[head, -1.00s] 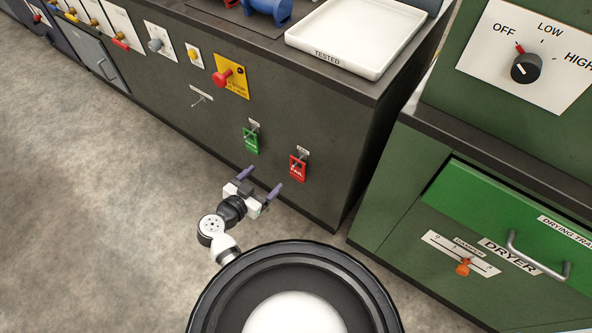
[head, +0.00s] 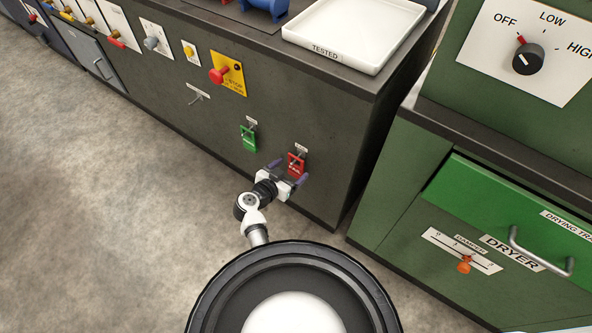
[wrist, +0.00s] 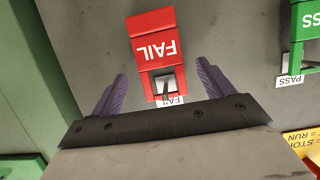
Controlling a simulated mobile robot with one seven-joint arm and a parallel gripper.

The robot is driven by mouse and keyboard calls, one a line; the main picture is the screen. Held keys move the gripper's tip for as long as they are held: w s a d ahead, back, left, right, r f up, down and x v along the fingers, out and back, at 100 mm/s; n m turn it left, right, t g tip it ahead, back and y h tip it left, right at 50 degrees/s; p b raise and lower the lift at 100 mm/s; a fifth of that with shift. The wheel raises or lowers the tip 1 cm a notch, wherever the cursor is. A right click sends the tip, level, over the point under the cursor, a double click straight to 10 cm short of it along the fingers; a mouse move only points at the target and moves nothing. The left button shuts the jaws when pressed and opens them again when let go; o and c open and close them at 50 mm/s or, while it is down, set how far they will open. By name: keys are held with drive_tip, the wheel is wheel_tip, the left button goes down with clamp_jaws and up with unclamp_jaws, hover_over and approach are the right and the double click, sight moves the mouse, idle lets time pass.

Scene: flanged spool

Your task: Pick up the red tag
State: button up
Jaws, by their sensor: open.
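The red tag (head: 296,164), marked FAIL, hangs on a small hook on the dark cabinet front. In the wrist view the red tag (wrist: 154,48) appears upside down, just beyond the fingertips and roughly between their lines. My gripper (head: 290,172) is open and empty, close to the tag; in the head view it covers the tag's lower part. The purple fingers of my gripper (wrist: 160,78) show apart in the wrist view, one on each side of the tag's hook end. I see no finger clearly touching the tag.
A green PASS tag (head: 249,138) hangs to the left. A red stop button (head: 218,75) is on a yellow plate further left. A white TESTED tray (head: 325,55) sits on the cabinet top. The green dryer (head: 400,185) stands to the right.

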drive_tip(key=shift+x, duration=0.8)
drive_tip(key=shift+c, duration=0.4)
drive_tip(key=c, duration=1)
drive_tip(key=s+a, duration=0.3)
drive_tip(key=s, duration=0.2)
drive_tip(key=s+a+r, duration=0.1)
drive_tip(key=s+a, duration=0.6)
drive_tip(key=s, duration=0.2)
drive_tip(key=shift+s+a+r+p, duration=0.25)
drive_tip(key=shift+s+a+p, duration=0.05)
drive_tip(key=shift+p, duration=0.1)
